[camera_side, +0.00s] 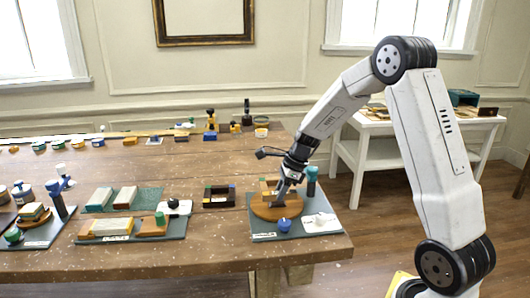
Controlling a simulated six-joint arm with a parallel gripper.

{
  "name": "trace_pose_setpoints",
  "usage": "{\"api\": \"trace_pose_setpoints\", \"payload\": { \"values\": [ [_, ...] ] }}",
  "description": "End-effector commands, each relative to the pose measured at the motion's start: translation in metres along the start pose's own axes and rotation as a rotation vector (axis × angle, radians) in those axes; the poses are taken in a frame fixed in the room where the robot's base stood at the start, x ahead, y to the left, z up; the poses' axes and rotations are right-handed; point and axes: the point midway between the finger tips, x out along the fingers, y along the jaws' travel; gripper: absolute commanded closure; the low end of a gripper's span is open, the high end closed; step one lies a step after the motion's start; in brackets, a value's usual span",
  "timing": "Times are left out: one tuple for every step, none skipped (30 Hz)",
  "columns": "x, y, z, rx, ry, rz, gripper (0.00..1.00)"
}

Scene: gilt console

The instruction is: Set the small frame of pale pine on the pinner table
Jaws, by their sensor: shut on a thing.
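A small pale wooden frame (265,188) stands at the round orange-brown table (264,213), which I take to be the pinner table. My gripper (281,200) reaches down over that round table and is shut on the pale frame. The jaws hide part of the frame. I cannot tell whether the frame rests on the round table or is just above it.
The round table is on a dark mat (262,237) with a teal-topped post (311,186), a blue knob (284,225) and a white piece (320,222). A dark frame (219,203) lies to the left. Mats with blocks (124,199) fill the left. Bare wood shows in front.

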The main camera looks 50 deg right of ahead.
Motion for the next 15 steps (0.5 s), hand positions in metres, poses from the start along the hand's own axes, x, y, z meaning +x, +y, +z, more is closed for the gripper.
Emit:
{"api": "trace_pose_setpoints", "payload": {
  "values": [
    [0.003, 0.000, -0.001, 0.001, 0.000, 0.001, 1.00],
    [0.004, 0.000, -0.002, 0.001, 0.000, 0.001, 1.00],
    [0.006, 0.000, -0.003, 0.001, 0.000, 0.001, 1.00],
    [0.008, 0.000, -0.003, 0.001, 0.000, 0.000, 1.00],
    [0.010, 0.000, -0.004, 0.001, 0.000, 0.000, 1.00],
    [0.012, 0.000, -0.005, 0.001, 0.001, 0.001, 1.00],
    [0.013, 0.000, -0.006, 0.001, 0.001, 0.001, 1.00],
    [0.015, 0.000, -0.006, 0.000, 0.001, 0.001, 1.00],
    [0.017, 0.001, -0.007, 0.000, 0.001, 0.001, 1.00],
    [0.018, 0.001, -0.008, 0.001, 0.001, 0.001, 1.00],
    [0.020, 0.001, -0.009, 0.001, 0.001, 0.001, 1.00],
    [0.022, 0.000, -0.009, 0.002, 0.000, 0.000, 1.00],
    [0.023, 0.000, -0.010, 0.002, 0.000, 0.000, 1.00],
    [0.025, 0.000, -0.010, 0.002, 0.001, 0.000, 1.00],
    [0.026, 0.000, -0.011, 0.001, 0.001, 0.000, 1.00]
  ]
}}
